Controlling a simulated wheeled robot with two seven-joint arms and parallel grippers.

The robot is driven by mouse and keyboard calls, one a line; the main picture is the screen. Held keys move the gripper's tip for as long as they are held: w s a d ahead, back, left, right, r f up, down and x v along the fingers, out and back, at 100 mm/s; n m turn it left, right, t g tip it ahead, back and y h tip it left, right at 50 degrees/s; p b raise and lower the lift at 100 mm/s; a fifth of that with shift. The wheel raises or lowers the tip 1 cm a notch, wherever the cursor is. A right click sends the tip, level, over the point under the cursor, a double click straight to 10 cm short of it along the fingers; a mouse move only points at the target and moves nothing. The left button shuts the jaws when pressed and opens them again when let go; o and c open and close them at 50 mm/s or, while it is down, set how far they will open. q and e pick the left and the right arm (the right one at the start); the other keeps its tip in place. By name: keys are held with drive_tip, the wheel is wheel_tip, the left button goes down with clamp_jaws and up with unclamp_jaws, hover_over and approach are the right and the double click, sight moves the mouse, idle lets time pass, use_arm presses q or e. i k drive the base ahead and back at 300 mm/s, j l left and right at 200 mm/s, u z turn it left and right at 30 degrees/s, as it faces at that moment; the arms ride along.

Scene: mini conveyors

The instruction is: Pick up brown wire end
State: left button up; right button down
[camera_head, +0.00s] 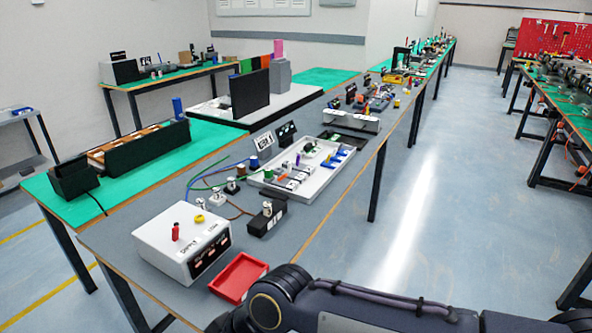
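A thin brown wire (238,208) lies on the grey bench top between the white supply box and the white tray. It runs near small metal-topped terminals (231,186) and a black block (267,219). Its exact ends are too small to make out. A dark arm link of mine crosses the bottom of the view from the right. Neither of my grippers shows, so no gripper is seen near the wire.
The white supply box (168,254) with a red post stands at the bench's near left. A red tray (239,279) lies beside it. Blue and green wires (204,178) curve left of the white component tray (323,185). Bare bench lies right of the black block.

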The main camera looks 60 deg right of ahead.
sight(242, 170)
drive_tip(key=z, duration=1.7)
